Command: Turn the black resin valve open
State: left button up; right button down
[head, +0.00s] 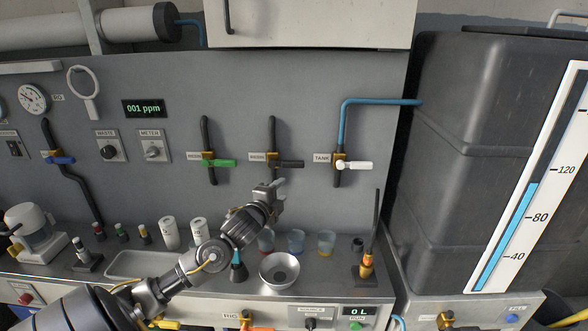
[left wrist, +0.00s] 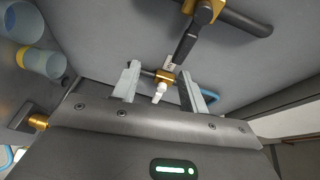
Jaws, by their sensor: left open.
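The black resin valve has a brass body and a black lever (head: 290,164) that points right, crosswise to its upright black hose on the grey back panel. In the left wrist view the black lever (left wrist: 187,45) shows close by, just beyond the fingertips. My left gripper (head: 271,186) is open and empty, just below the resin valve and its lever. In the left wrist view its two fingers (left wrist: 162,84) stand apart, with the white tank valve handle (left wrist: 158,92) visible beyond the gap. I cannot tell whether a finger touches the lever. My right gripper is not in view.
A green-handled valve (head: 219,163) is left of the resin valve; the white-handled tank valve (head: 357,165) is right. Cups, a metal bowl (head: 279,270) and bottles stand on the bench below. A large dark tank (head: 480,150) fills the right side. A display (head: 144,108) reads 001 ppm.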

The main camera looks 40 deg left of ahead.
aim_at(292, 165)
pick_arm(q)
jog(key=shift+m+t, duration=0.4)
jog(key=shift+t, duration=0.1)
jog(key=w+a+r+p, duration=0.1)
jog(key=w, duration=0.2)
jog(key=w+a+r+p, duration=0.1)
jog(key=w, duration=0.2)
jog(key=w+a+r+p, duration=0.1)
jog(key=w, duration=0.3)
jog(key=shift+a+r, duration=0.25)
jog(key=shift+a, duration=0.15)
jog(key=shift+w+a+f, duration=0.1)
jog(key=shift+w+a, duration=0.05)
jog(key=shift+w, duration=0.5)
jog(key=shift+c, duration=0.3)
grip_shut()
